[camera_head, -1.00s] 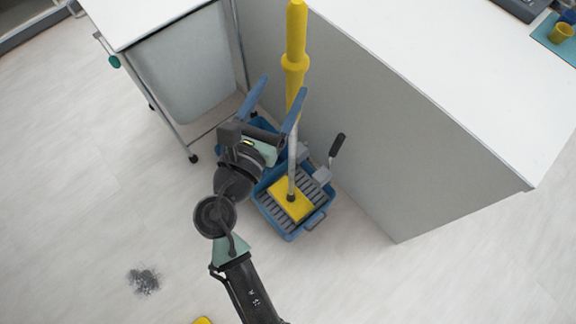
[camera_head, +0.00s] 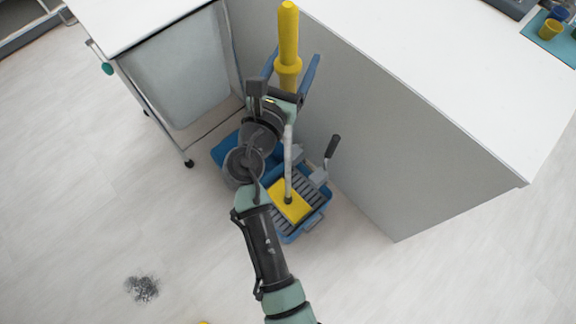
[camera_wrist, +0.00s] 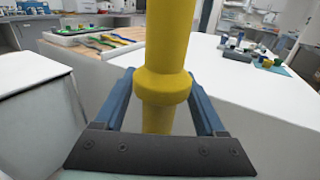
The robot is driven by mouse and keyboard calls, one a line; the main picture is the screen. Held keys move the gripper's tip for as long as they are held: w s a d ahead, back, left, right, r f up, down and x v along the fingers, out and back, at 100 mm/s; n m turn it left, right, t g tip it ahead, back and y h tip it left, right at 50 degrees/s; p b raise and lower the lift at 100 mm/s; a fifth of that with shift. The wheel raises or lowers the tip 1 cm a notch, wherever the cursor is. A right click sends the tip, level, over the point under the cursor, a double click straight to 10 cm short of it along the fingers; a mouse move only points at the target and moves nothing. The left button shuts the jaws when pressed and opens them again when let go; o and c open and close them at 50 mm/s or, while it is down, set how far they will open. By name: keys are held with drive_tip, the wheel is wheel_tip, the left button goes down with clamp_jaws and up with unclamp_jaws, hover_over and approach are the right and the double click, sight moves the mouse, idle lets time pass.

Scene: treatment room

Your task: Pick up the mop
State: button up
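The mop stands upright in a blue wringer bucket (camera_head: 318,217). It has a thick yellow handle (camera_head: 288,30) with a collar, a thin grey lower shaft and a yellow head (camera_head: 290,206) on the grey wringer grille. My gripper (camera_head: 290,66) is open, with its blue fingers on either side of the yellow handle near the collar. In the wrist view the handle (camera_wrist: 170,40) stands between the open fingers (camera_wrist: 160,78), with the collar just in front of the palm. My arm hides part of the bucket.
A grey-sided counter with a white top (camera_head: 440,70) stands close behind and right of the mop. A white-topped cart with a grey bin (camera_head: 183,70) is at the left. A dark dirt patch (camera_head: 142,288) lies on the otherwise open floor at lower left.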

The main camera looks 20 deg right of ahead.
clamp_jaws()
drive_tip(key=shift+r, duration=0.1)
